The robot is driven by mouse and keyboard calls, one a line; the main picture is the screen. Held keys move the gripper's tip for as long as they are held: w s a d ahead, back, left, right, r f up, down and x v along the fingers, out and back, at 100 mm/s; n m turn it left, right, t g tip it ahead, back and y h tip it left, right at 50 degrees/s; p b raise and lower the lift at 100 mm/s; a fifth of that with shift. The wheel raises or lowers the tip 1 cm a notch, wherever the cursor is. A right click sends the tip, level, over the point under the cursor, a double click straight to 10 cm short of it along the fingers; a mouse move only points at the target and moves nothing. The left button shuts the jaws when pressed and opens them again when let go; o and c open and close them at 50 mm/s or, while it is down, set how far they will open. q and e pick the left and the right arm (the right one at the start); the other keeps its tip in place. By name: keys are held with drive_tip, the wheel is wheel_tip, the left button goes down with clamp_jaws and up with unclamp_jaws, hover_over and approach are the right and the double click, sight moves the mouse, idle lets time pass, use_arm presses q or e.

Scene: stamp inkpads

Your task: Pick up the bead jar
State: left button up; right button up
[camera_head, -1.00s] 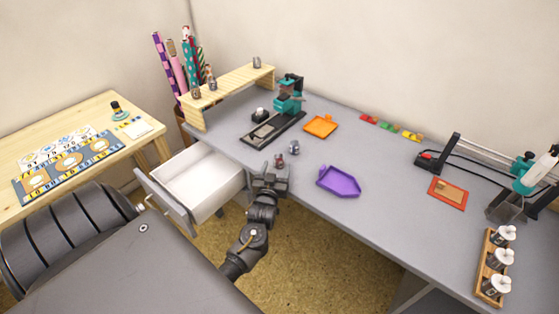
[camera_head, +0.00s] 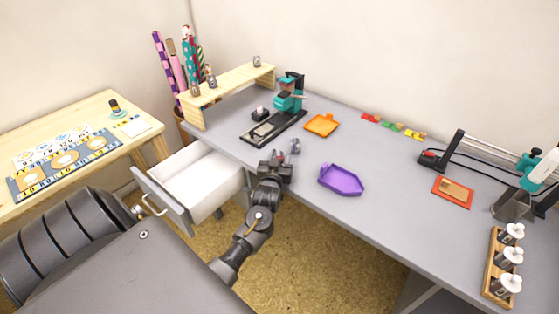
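Two small jars stand on the grey desk (camera_head: 370,222) near its front edge, behind the open drawer's right end. One has reddish contents (camera_head: 279,155); the other is blue-grey (camera_head: 295,146) and stands just behind and to the right. Which one is the bead jar is too small to tell. My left gripper (camera_head: 276,161) is at the reddish jar. Its fingers look spread, one on each side of that jar, and hide its lower part. Contact cannot be made out. My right gripper is not in view.
An open white drawer (camera_head: 197,184) juts out left of my arm. A purple tray (camera_head: 340,180) lies right of the gripper. A teal stamping press (camera_head: 290,95), a black inkpad (camera_head: 261,113) and an orange tray (camera_head: 321,125) are behind. A wooden shelf (camera_head: 230,80) stands at the back left.

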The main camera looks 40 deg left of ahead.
use_arm(q)
drive_tip(key=c, duration=0.6)
drive_tip(key=shift+o, duration=0.2)
drive_tip(key=shift+r+p, duration=0.25)
drive_tip(key=shift+p, duration=0.1)
drive_tip(key=shift+s+d, duration=0.2)
drive_tip(key=shift+s, duration=0.05)
drive_tip(key=p+v, duration=0.5)
drive_tip(key=v, duration=0.4)
drive_tip(key=shift+s, duration=0.1)
drive_tip(key=shift+p+v, duration=1.45)
drive_tip(key=shift+v, duration=2.75)
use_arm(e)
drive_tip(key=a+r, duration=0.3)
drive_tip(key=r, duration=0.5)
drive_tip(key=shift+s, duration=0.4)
use_arm(q)
drive_tip(key=shift+f, duration=0.25)
